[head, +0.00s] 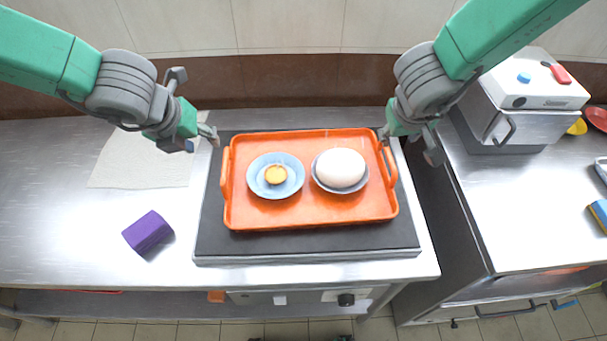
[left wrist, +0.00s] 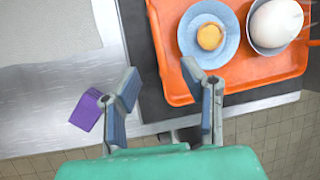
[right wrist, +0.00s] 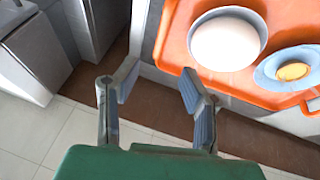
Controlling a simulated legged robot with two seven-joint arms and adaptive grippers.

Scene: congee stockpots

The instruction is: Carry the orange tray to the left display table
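The orange tray (head: 310,213) lies flat on a black-topped griddle on the steel counter, with a raised handle at each short side. On it are a blue plate (head: 261,184) with a small yellow-orange item and a blue bowl (head: 343,189) with a large white rounded item. My left gripper (head: 193,140) is at the tray's far left corner, open and empty, apart from the left handle. The left wrist view shows its fingers spread (left wrist: 163,92). My right gripper (head: 409,146) is beside the tray's far right corner near the right handle. Its fingers are spread and empty in the right wrist view (right wrist: 155,88).
A purple block (head: 148,232) and a pale cloth (head: 145,160) lie on the counter left of the griddle (head: 310,246). A white and steel appliance (head: 530,95) stands on the right counter. A brown-panelled wall runs behind the counter.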

